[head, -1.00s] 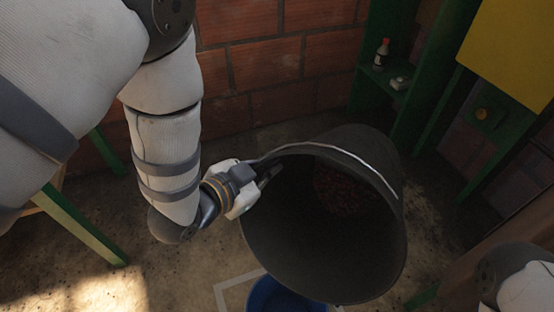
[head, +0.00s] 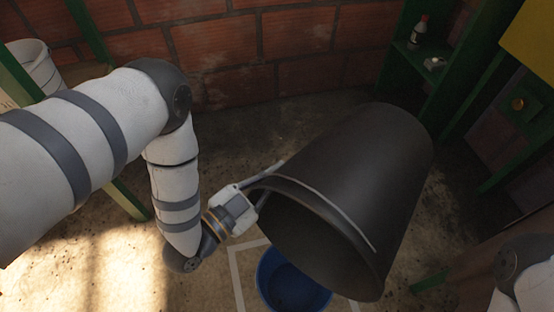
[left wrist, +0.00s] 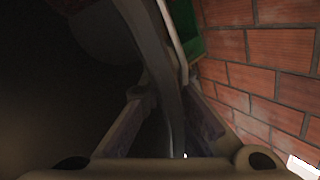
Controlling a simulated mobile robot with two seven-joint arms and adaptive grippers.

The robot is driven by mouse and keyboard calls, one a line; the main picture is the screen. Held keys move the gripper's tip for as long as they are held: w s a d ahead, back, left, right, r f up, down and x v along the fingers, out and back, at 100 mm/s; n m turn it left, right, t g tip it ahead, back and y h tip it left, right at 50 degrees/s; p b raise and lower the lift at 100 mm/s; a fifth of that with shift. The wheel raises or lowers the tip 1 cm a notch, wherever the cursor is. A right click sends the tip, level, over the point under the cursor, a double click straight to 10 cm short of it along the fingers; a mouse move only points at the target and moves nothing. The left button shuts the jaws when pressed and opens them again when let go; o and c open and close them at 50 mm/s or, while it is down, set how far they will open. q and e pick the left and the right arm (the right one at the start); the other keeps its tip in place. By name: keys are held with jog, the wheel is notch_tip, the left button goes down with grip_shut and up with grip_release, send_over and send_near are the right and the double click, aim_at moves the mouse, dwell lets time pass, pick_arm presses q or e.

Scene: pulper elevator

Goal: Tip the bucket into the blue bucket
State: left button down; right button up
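The large black bucket (head: 352,175) is steeply tilted, its mouth facing down and to the left. My left gripper (head: 262,188) is shut on the bucket's rim at the left of the mouth. In the left wrist view the fingers (left wrist: 172,105) stand on either side of the rim, and the dark inside of the bucket (left wrist: 60,100) fills the left. The blue bucket (head: 290,284) stands on the floor below the black bucket's mouth, partly covered by it. The black bucket's inside is too dark in the head view to tell its contents. My right gripper is not in view.
A white floor marking (head: 236,272) runs around the blue bucket. A brick wall (head: 240,50) stands behind. A green shelf (head: 410,60) with a bottle (head: 418,32) is at the back right. A white bucket (head: 38,66) stands at the far left.

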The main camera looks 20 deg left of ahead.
pick_arm(q)
jog(key=shift+s+a+f+t+p, duration=0.2)
jog(key=shift+s+a+f+t, duration=0.15)
jog(key=shift+s, duration=0.2)
jog(key=shift+s+a+f+t+p, duration=0.15)
jog(key=shift+s+a+f+t, duration=0.1)
jog(key=shift+s+f, duration=0.2)
jog(key=shift+s+t+p, duration=0.3)
jog(key=shift+s+p, duration=0.1)
jog(key=s+a+m+t+h, duration=0.1)
jog(key=s+a+t+h, duration=0.1)
jog(key=s, duration=0.5)
jog(key=shift+a+f+t+p, duration=0.25)
jog(key=shift+f+t, duration=0.2)
jog(key=shift+t, duration=0.25)
jog(key=shift+r, duration=0.1)
